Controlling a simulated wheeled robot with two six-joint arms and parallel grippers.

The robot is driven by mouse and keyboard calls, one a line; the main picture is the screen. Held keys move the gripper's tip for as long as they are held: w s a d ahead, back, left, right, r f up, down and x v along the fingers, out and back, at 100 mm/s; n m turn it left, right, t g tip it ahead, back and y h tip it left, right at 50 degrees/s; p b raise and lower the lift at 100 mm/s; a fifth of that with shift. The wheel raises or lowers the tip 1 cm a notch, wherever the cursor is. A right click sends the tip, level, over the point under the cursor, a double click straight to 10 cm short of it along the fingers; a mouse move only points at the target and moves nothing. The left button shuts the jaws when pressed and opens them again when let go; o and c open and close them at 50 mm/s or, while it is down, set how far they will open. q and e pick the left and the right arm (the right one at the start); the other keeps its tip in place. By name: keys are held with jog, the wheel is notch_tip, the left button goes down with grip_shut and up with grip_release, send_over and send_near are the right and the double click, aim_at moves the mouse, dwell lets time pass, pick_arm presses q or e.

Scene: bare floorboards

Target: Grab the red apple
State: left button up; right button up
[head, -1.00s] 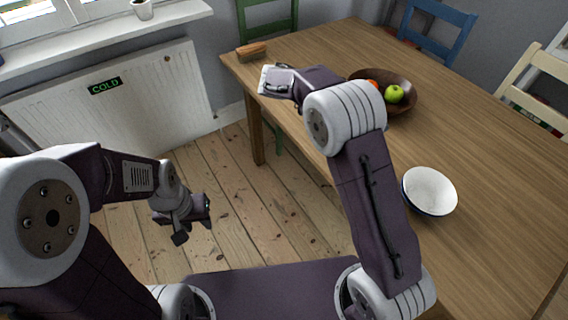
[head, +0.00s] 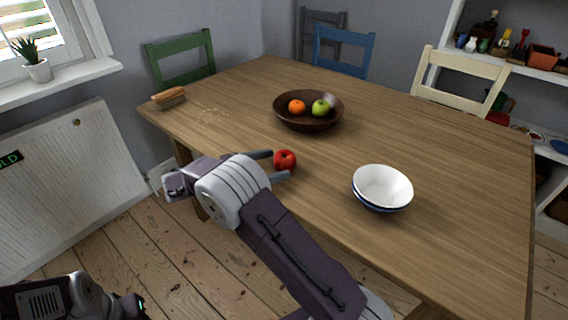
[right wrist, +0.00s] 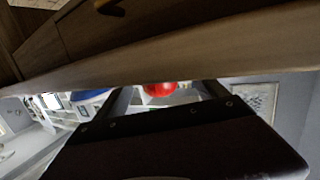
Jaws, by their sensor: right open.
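The red apple (head: 285,160) sits on the wooden table near its front edge in the head view. My right gripper (head: 280,164) is open, with its two dark fingers reaching from the left on either side of the apple near their tips. In the right wrist view the apple (right wrist: 160,89) shows between the two spread fingers, partly hidden by the table edge; contact cannot be told. My left gripper (head: 132,306) is low at the bottom left of the head view, its fingers not clear.
The wooden table (head: 440,160) has a brown bowl (head: 310,125) with an orange and a green apple behind the red apple. A white bowl (head: 383,187) stands to the right. A brush (head: 170,98) lies at the far left corner. Chairs stand around the table's far sides.

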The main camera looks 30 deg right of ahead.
aim_at(284, 162)
jog(key=d, duration=0.4)
jog(key=shift+s+f+b, duration=0.15)
jog(key=shift+f+b, duration=0.2)
jog(key=c, duration=1.5)
jog(key=shift+r+p, duration=2.75)
jog(key=shift+r, duration=6.3)
